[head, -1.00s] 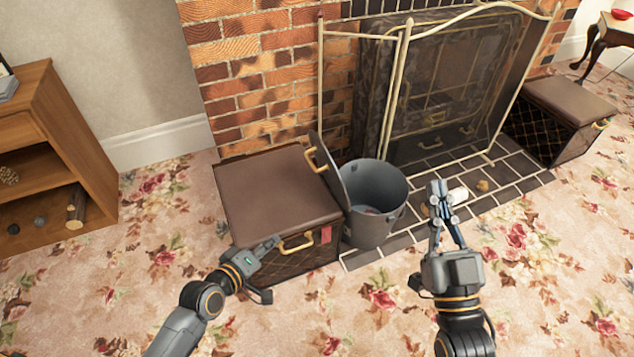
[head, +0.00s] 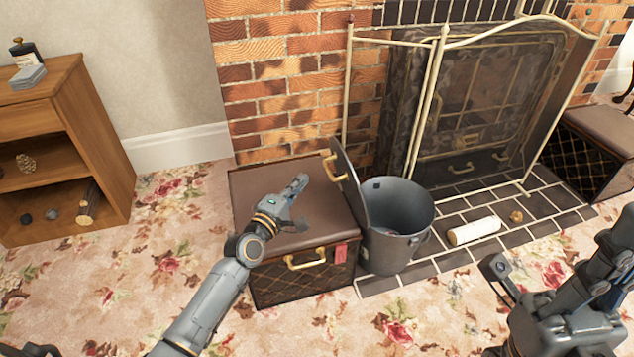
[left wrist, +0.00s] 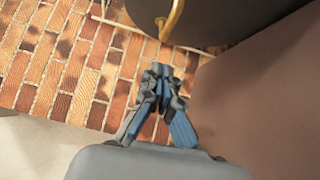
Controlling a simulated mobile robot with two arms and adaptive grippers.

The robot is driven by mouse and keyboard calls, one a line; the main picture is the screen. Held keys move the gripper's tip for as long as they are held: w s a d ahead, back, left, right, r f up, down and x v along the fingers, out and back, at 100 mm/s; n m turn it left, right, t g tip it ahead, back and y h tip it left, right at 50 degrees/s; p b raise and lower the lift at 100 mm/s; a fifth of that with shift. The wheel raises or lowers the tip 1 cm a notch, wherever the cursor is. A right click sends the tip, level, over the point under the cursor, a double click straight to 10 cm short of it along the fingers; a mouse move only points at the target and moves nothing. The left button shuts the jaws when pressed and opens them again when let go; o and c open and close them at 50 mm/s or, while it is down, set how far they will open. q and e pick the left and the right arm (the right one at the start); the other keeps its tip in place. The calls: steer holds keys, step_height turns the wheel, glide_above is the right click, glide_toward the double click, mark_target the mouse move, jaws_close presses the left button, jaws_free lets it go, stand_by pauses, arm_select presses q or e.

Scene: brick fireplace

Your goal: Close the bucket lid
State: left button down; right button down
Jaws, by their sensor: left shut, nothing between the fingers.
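The grey bucket (head: 398,240) stands on the dark hearth tiles. Its lid (head: 350,185) is open and stands nearly upright at the bucket's left side, with a gold handle (head: 335,166) on its outer face. In the left wrist view the dark lid (left wrist: 235,20) and its gold handle (left wrist: 172,20) show at the top. My left gripper (head: 301,181) is shut and empty, above the brown box and left of the lid, apart from it. Its fingers (left wrist: 158,72) also show in the left wrist view. My right gripper (head: 615,250) is at the right edge, partly cut off; its jaw state is unclear.
A brown padded box (head: 260,200) stands against the bucket's left. A metal fire screen (head: 440,100) stands behind the bucket. A white cylinder (head: 474,231) and a small brown object (head: 516,217) lie on the tiles. A wooden shelf (head: 105,150) stands left. Carpet between shelf and box is clear.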

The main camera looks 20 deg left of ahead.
arm_select(q)
steer(key=shift+w+d+b, duration=0.3)
steer(key=shift+w+d, duration=1.3)
steer(key=shift+d, duration=0.2)
steer(key=shift+r, duration=0.1)
